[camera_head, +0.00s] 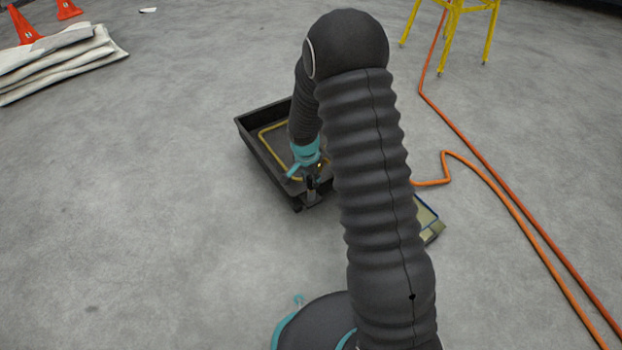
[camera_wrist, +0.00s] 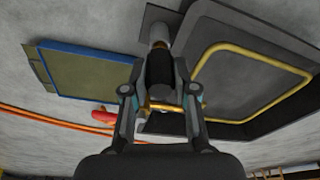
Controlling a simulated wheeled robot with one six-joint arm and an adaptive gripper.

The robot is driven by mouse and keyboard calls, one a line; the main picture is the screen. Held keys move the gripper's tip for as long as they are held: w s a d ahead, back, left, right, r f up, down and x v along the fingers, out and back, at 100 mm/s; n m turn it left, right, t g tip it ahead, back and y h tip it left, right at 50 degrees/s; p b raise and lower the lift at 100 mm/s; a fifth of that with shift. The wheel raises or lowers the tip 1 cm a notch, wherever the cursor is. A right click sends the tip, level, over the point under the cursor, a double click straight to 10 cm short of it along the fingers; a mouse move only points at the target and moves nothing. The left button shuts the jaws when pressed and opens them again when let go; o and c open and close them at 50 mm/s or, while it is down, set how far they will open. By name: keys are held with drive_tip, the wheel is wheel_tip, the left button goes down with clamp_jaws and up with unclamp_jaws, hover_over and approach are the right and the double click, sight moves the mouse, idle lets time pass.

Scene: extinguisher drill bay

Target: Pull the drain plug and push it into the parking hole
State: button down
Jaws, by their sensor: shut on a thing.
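My gripper (camera_head: 311,178) is over the front corner of a dark tray (camera_head: 262,165). In the wrist view, my gripper (camera_wrist: 160,62) has its fingers on both sides of a dark cylindrical piece (camera_wrist: 160,75), apparently the drain plug, and is shut on it. A grey cylindrical end (camera_wrist: 159,36) shows beyond the fingertips. The tray also shows at right in the wrist view (camera_wrist: 218,75), beside the fingers. Whether the plug is seated or free cannot be told. I cannot make out the parking hole.
A yellow tube loop (camera_wrist: 240,46) lies in the tray. A blue-edged panel (camera_wrist: 92,72) lies on the floor beside it. Orange hoses (camera_head: 490,190) run along the right, near a yellow stand (camera_head: 452,20). Folded cloth (camera_head: 60,58) and cones (camera_head: 24,28) are far left.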

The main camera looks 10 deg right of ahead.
drive_tip(key=shift+f, duration=0.75)
idle(0.4)
drive_tip(key=c, duration=0.8)
unclamp_jaws()
drive_tip(key=r, duration=0.4)
drive_tip(key=a+r, duration=0.1)
drive_tip(key=r, duration=0.3)
drive_tip(key=s+r, duration=0.1)
drive_tip(key=r, duration=0.3)
drive_tip(key=shift+a, duration=0.2)
drive_tip(key=shift+s, duration=0.1)
